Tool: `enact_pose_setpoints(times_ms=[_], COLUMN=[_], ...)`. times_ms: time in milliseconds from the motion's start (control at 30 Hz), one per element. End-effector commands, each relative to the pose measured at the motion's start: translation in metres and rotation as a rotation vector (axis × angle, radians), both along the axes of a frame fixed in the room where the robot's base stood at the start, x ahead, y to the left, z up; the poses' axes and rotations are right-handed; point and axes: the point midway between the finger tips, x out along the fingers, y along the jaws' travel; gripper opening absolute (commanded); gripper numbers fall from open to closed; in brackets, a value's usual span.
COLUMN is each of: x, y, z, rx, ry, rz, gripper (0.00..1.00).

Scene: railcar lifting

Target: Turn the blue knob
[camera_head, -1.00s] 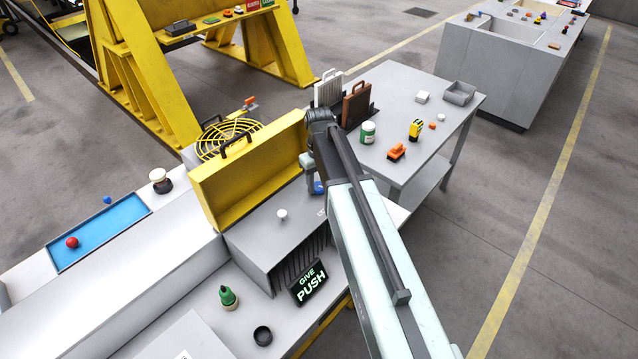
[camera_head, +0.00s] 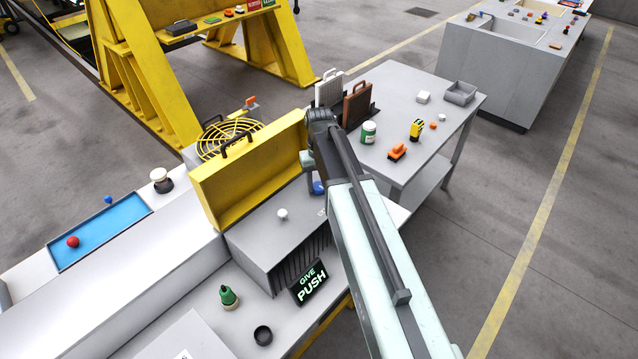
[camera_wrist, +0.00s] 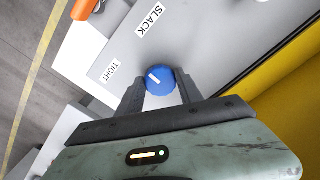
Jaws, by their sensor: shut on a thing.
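The blue knob (camera_wrist: 161,84) sits on a grey panel in the wrist view, with a white mark on its face pointing to the upper left. The mark points between the label TIGHT (camera_wrist: 113,71) and the label SLACK (camera_wrist: 150,19). My gripper (camera_wrist: 160,90) has its two dark fingers on either side of the knob, shut on it. In the head view the knob (camera_head: 318,187) shows as a small blue patch beside my arm, which hides part of it and most of the labels.
The knob's grey box stands by an upright yellow panel (camera_head: 245,175). A white knob (camera_head: 282,214) is on the same top. A GIVE PUSH sign (camera_head: 308,282), a green knob (camera_head: 228,296) and a black ring (camera_head: 263,335) are in front. A grey table (camera_head: 440,100) holds small items behind.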

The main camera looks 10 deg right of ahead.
Motion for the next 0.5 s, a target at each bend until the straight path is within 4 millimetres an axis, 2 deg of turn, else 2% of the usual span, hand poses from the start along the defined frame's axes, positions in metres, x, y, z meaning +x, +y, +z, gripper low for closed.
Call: enact_pose_setpoints(times_ms=[33, 67, 133, 500], x=[-0.0006, -0.0006, -0.0006, -0.0002], y=[-0.0005, -0.0004, -0.0003, -0.0002], z=[-0.0002, -0.0002, -0.0002, 0.0030], rx=[-0.001, -0.001, -0.001, 0.000], ry=[0.002, 0.002, 0.001, 0.000], rz=[0.000, 0.000, 0.000, 0.000], gripper=[0.02, 0.46, 0.65, 0.65])
